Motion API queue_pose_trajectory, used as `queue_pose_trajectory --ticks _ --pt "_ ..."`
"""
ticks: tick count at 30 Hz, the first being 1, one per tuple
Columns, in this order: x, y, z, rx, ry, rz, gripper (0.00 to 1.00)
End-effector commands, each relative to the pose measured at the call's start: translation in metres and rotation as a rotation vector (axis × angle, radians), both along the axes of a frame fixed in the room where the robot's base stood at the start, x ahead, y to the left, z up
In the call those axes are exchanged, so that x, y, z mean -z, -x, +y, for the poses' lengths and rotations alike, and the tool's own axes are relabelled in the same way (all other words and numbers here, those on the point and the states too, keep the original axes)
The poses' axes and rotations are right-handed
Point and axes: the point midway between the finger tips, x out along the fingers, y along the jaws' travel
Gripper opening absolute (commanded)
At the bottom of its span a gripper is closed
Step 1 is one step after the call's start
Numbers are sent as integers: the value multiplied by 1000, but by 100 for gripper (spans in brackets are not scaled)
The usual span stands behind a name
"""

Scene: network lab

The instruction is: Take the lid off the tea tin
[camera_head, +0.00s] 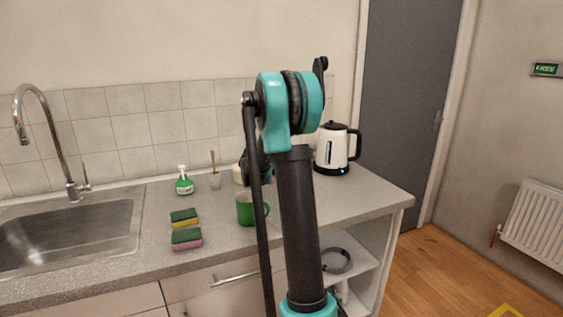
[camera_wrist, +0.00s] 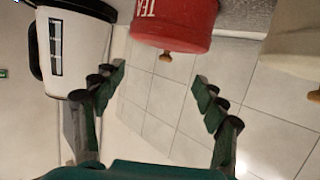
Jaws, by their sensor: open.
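The red tea tin (camera_wrist: 172,14) shows upside down at the top of the wrist view, with part of its white lettering visible. Its red lid (camera_wrist: 178,43) is on it, with a small wooden knob (camera_wrist: 166,56) pointing down in the picture. My gripper (camera_wrist: 160,84) is open and empty. Its two dark green fingers are spread to either side of the knob in the picture, apart from the lid. In the head view my arm hides the tin, and the gripper cannot be made out clearly.
A white and black kettle (camera_head: 335,149) stands right of my arm. A cream canister (camera_wrist: 296,38) with a wooden knob is beside the tin. A green mug (camera_head: 247,209), sponges (camera_head: 186,238), a soap bottle (camera_head: 184,183) and the sink (camera_head: 75,235) are to the left.

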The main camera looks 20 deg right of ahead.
Motion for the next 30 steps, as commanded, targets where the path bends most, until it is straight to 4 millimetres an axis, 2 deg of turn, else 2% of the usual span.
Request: queue_pose_trajectory --ticks 3,11,21,29,30 --pt "5 -11 -11 1 0 0 72" --pt "11 -24 -19 0 0 0 72" --pt "25 -56 -41 0 -1 1 72" --pt "26 -58 -43 -1 -1 1 72" --pt "26 -58 -43 -1 -1 1 70"
